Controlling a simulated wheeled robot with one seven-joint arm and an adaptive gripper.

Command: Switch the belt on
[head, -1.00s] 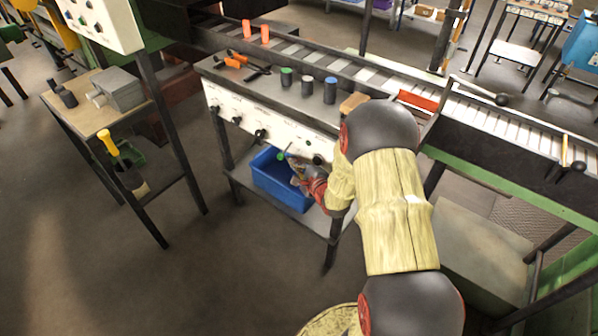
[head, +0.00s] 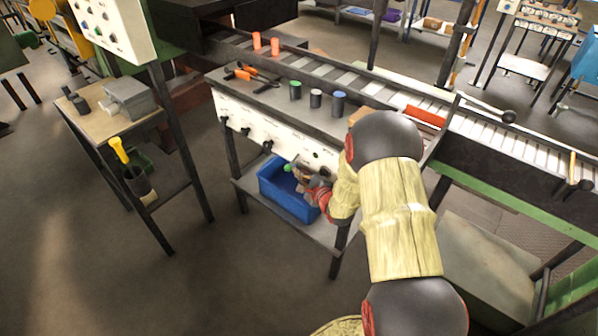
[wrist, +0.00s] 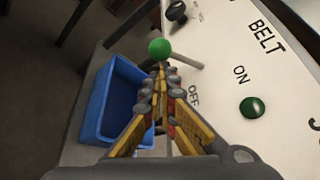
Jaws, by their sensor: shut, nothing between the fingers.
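The white control panel (head: 240,118) faces the front of the bench in the head view. In the wrist view its face (wrist: 225,30) carries the words BELT, ON and OFF. A lever with a green ball end (wrist: 160,48) and a pale stem (wrist: 186,60) sticks out from it near OFF. The ball also shows in the head view (head: 288,167). A round green lamp or button (wrist: 252,107) sits below ON. My gripper (wrist: 160,72) is shut and empty, its fingertips close beside the ball and stem; whether they touch I cannot tell.
A blue bin (head: 276,192) stands on the shelf beneath the panel, below my gripper. Several black knobs (head: 267,147) line the panel to the left. A roller conveyor (head: 345,80) runs behind.

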